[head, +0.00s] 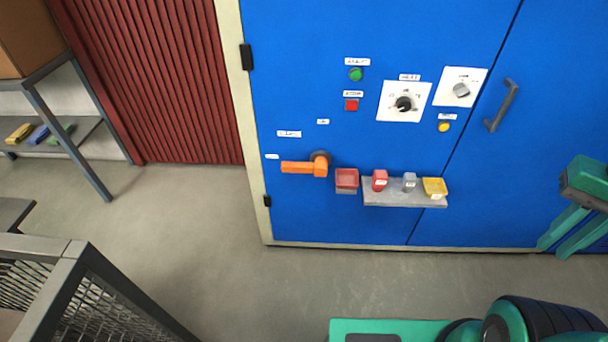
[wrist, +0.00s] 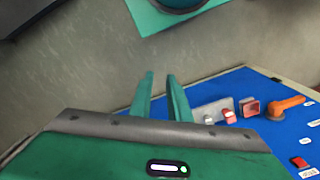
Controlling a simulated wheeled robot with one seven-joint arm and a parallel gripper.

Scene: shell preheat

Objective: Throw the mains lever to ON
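The orange mains lever (head: 298,167) is on the lower left of the blue cabinet front. Its handle lies level, pointing left from its dark round pivot at the right end. One small white label (head: 272,156) is near the handle's free end and another (head: 322,121) is above the pivot; I cannot read either. The lever also shows at the right of the wrist view (wrist: 288,106). My gripper (head: 552,250) is at the far right of the head view, well away from the lever. Its two green fingers (wrist: 160,76) are apart with nothing between them.
Right of the lever are a red tray (head: 347,179) and a grey shelf (head: 385,198) holding small red, grey and yellow items. Buttons and a black dial (head: 403,104) are above. A cabinet handle (head: 501,105) juts out at right. A mesh cart (head: 75,275) stands lower left; floor between is clear.

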